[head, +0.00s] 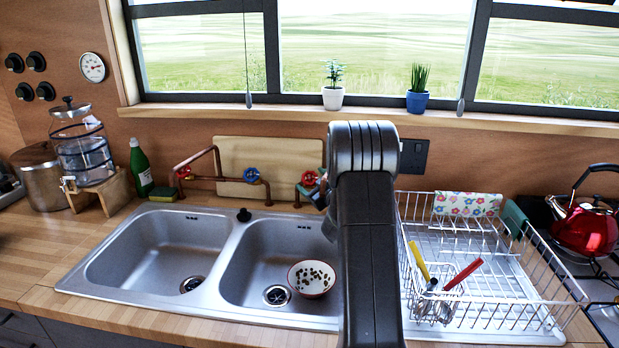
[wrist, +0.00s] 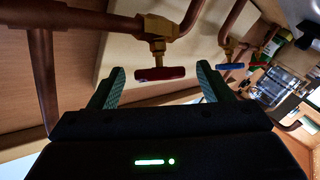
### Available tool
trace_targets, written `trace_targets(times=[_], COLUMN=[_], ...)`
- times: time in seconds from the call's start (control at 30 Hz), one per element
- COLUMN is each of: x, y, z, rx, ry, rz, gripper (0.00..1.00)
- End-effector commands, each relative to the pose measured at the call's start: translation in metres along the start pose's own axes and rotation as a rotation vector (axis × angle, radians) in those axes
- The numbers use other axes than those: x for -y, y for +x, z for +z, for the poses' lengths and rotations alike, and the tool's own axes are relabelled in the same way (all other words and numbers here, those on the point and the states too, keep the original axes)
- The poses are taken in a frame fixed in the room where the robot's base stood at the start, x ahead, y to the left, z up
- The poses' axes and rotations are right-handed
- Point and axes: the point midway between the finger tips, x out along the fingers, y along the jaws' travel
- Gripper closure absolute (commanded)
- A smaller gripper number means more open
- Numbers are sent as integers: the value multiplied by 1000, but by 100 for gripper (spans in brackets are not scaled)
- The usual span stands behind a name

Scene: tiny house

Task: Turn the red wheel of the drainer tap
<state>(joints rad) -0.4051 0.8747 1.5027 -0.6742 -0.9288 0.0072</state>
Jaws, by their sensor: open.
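A red wheel (head: 309,178) sits on copper piping behind the right sink basin, beside the dish drainer. In the wrist view the red wheel (wrist: 160,74) shows edge-on under a brass valve stem, between my two fingertips. My gripper (wrist: 160,70) is open around it, with a gap visible on both sides. In the head view my gripper (head: 320,188) is mostly hidden behind my arm, right by this wheel. A blue wheel (head: 251,174) is to its left, and another red wheel (head: 183,172) is farther left.
The copper pipes (wrist: 85,22) run close to my fingers. A wooden board (head: 240,157) leans behind the taps. The wire drainer (head: 480,300) stands to the right, and the double sink (head: 150,250) lies in front with a bowl (head: 312,278) in it.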

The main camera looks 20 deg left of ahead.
Motion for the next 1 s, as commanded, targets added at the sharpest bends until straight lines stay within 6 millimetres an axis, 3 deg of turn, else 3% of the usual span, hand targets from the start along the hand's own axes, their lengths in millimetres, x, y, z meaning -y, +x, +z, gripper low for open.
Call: trace_targets(times=[0.2, 0.47, 0.7, 1.0], x=[0, 0, 0, -2], y=[18, 19, 19, 19], z=[0, 0, 0, 0], rx=[0, 1, 1, -1], ry=[0, 1, 1, -27], rz=[-1, 0, 0, -50], gripper=[28, 28, 73, 72])
